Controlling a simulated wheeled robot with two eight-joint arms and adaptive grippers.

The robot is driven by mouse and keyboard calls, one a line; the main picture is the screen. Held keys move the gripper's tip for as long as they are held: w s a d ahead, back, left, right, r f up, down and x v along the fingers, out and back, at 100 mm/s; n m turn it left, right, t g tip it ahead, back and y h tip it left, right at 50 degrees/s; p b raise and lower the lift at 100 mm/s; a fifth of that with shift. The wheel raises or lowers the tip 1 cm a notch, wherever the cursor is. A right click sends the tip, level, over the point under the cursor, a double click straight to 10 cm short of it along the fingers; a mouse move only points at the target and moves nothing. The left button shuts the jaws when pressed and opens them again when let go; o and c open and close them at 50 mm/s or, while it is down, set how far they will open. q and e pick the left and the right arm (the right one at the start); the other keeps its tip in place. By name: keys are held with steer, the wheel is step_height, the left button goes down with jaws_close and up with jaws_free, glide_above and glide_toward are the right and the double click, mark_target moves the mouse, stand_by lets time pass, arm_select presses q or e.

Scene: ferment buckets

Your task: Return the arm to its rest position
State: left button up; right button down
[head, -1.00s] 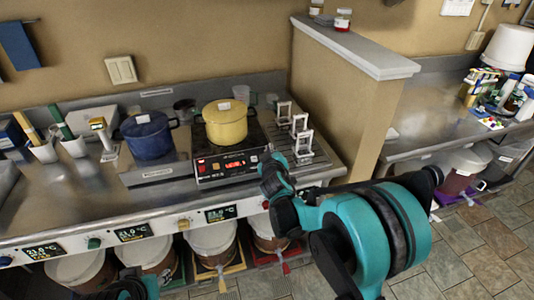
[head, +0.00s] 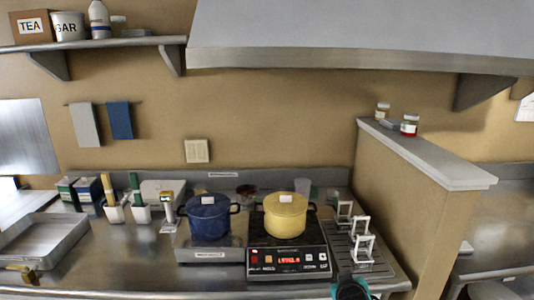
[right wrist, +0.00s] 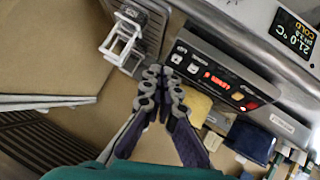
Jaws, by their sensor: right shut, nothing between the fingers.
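My right gripper (right wrist: 161,80) is shut and empty in the right wrist view. Its fingertips are in front of the hot plate and the grey rack, and nothing is between them. In the head view only a teal bit of my right arm (head: 352,291) shows at the bottom edge, below the rack. My left gripper is in neither view.
A yellow pot (head: 286,216) stands on the black hot plate (head: 290,261), left of the rack with white frames (head: 362,247). A blue pot (head: 208,219) stands further left. A low partition wall (head: 405,215) rises on the right. A grey hood hangs above.

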steer(key=s+a+f+m+g+y, duration=0.1)
steer(key=s+a+f+g, duration=0.1)
steer(key=s, duration=0.8)
steer(key=s+a+f+g+y, duration=0.1)
steer(key=s+a+f+g, duration=0.1)
steer(key=s, duration=0.9)
steer(key=shift+f+m+y, duration=0.4)
steer(key=shift+f, duration=0.3)
